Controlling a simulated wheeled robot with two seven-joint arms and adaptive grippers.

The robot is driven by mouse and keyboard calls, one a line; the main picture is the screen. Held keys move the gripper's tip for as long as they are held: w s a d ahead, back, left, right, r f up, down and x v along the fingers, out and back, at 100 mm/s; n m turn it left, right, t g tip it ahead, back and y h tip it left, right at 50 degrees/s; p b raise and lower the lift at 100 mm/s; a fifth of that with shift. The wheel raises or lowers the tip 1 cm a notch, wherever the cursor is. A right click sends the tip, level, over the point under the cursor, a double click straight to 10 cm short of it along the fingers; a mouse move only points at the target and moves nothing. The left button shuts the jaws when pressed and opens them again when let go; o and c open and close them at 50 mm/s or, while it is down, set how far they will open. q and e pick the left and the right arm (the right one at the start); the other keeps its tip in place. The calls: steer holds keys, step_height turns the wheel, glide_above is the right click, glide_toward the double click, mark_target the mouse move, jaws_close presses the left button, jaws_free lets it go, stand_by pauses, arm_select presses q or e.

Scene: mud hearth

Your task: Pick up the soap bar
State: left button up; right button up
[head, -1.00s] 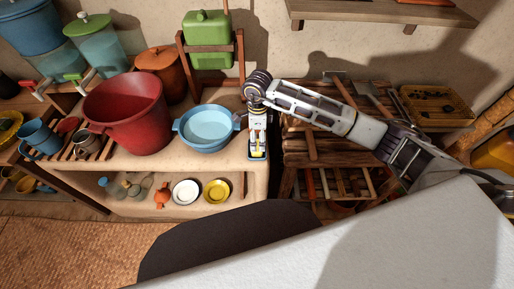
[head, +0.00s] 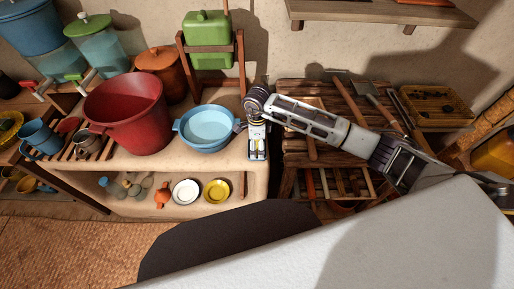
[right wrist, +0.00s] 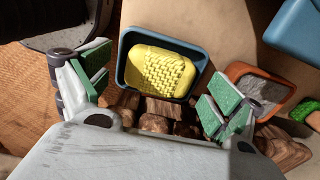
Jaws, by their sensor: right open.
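A yellow bar with a woven-looking surface (right wrist: 165,72), which looks like the soap bar, lies in a blue rectangular dish (right wrist: 126,66) in the right wrist view. My right gripper (right wrist: 156,82) is open, with one green-padded finger to the left of the dish and the other to its right. The bar lies between the fingers in the picture; I see no contact. In the head view my right gripper (head: 257,152) points down at the front edge of the clay counter, right of the blue basin, and mostly hides the dish. My left gripper is out of view.
An orange dish with a grey block (right wrist: 262,88) sits close by the right finger. The light-blue basin (head: 208,127) stands just left of the gripper, with a red bucket (head: 128,115) beyond. A slatted wooden rack (head: 310,160) stands right of the counter (head: 160,170).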

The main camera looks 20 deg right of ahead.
mark_target(257, 145)
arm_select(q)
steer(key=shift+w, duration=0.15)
arm_select(e)
steer(key=c, duration=1.1)
steer(key=shift+r, duration=0.2)
steer(key=shift+c, duration=0.2)
step_height(257, 145, up, 8)
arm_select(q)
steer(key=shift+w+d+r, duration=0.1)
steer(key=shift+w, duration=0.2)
arm_select(e)
steer(key=shift+r, duration=0.85)
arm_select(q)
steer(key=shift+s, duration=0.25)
